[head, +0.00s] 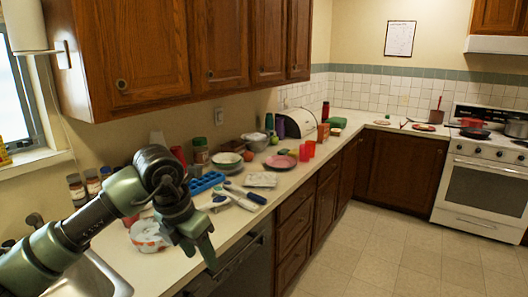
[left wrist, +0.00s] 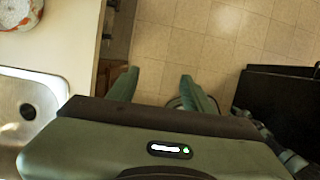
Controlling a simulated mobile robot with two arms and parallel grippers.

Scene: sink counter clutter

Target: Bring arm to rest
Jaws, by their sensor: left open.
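My left arm comes in from the left in the head view, over the sink end of the counter. My left gripper (head: 205,250) points downward near the counter's front edge. In the left wrist view the two fingers of the left gripper (left wrist: 160,88) stand apart, with floor between them and nothing held. My right gripper is not seen in either view.
A white and red bowl (head: 147,235) stands on the counter (head: 165,268) beside the left gripper. A sink (left wrist: 40,95) lies at left in the wrist view. Spice jars, a blue tray (head: 206,182), utensils and red cups clutter the counter. The tiled floor (head: 360,255) is clear.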

